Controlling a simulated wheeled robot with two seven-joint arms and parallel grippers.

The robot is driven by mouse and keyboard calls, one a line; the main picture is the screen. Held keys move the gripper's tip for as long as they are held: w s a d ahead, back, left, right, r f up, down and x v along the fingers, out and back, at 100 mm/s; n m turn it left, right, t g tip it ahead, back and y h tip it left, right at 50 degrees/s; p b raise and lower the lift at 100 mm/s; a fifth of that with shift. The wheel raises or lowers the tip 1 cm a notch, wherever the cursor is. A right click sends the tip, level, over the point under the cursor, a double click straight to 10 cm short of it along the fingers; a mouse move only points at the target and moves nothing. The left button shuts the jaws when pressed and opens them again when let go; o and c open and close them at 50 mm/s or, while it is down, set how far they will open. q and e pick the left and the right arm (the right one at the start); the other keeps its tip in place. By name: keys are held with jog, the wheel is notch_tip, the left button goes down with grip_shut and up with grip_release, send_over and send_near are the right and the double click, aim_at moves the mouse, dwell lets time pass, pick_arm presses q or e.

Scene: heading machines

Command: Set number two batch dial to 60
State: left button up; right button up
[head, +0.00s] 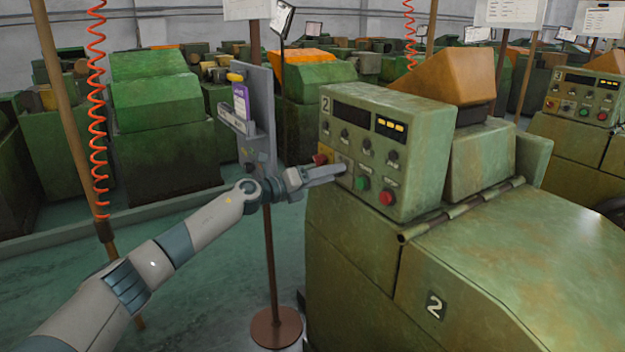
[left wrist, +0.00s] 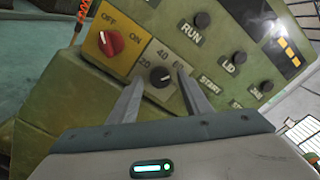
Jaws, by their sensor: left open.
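The number two machine's control box (head: 400,122) stands at centre right in the head view, marked with a 2. In the left wrist view its batch dial (left wrist: 160,77) is a small black knob on a pale plate, with 20 at its left, 40 above, and a partly covered number at its right. I cannot tell its exact setting. My left gripper (head: 341,170) is at the panel, and in the left wrist view its open fingers (left wrist: 161,82) lie on either side of the dial. I cannot tell whether they touch it. The head view hides the dial behind the gripper.
A red OFF/ON switch (left wrist: 111,43) sits left of the dial. Green (head: 361,183) and red (head: 386,197) buttons are close at the right. A grey post board (head: 258,110) stands left of the box.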

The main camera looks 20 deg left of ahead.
pick_arm(q)
jog(key=b+v, duration=0.3)
jog(key=v, duration=1.4)
pick_arm(e)
jog(key=shift+s+d+f+g+h, duration=0.2)
jog(key=shift+s+d+f+g, duration=0.4)
jog(key=shift+s+d, duration=0.2)
jog(key=shift+s+d+f+g+h, duration=0.2)
jog(key=shift+s+d+f+g, duration=0.25)
jog(key=shift+s+d+g, duration=0.3)
pick_arm(q)
jog(key=shift+s+a+f, duration=0.1)
jog(key=shift+a, duration=0.05)
pick_arm(e)
jog(key=shift+w+d, duration=0.1)
jog(key=shift+w, duration=0.05)
